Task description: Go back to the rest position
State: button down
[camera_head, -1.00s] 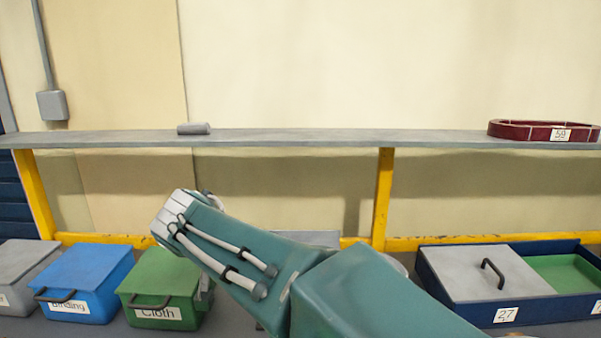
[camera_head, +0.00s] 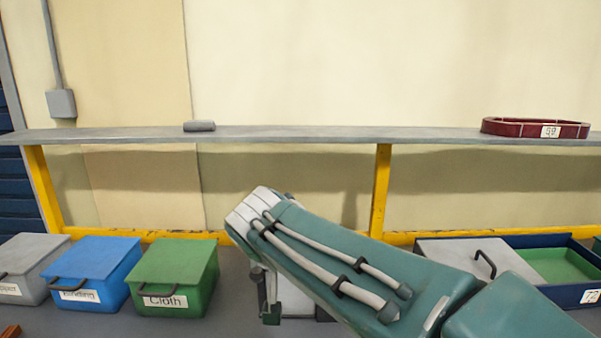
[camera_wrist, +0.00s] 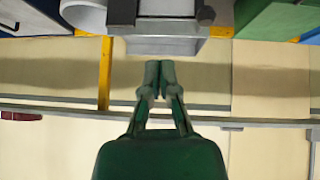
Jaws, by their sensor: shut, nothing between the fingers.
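My gripper shows in the wrist view (camera_wrist: 160,69). Its two green fingers are together at the tips with nothing between them. In the head view my green arm reaches in from the lower right to the middle. Its wrist end is in front of the wall below the shelf, right of the green Cloth box. The fingers are mostly hidden behind and below the wrist there, so I cannot place the tips.
The Cloth box (camera_head: 174,272), blue Binding box (camera_head: 92,270) and a grey box (camera_head: 30,262) stand left of my arm. A blue tray (camera_head: 575,295) is at right. The grey shelf (camera_head: 300,135) holds a dark red ring (camera_head: 535,128) and a small grey roll (camera_head: 199,126).

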jog(key=s+d+f, duration=0.3)
jog(key=s+d, duration=0.3)
jog(key=s+d+f+g, duration=0.1)
jog(key=s+d+f, duration=0.2)
jog(key=s+d, duration=0.3)
jog(key=s+d+f+g+y, duration=0.1)
jog(key=s+d+f, duration=0.2)
jog(key=s+d, duration=0.3)
jog(key=shift+s+d+f, duration=0.2)
jog(key=shift+s+f, duration=0.05)
jog(key=shift+s, duration=1)
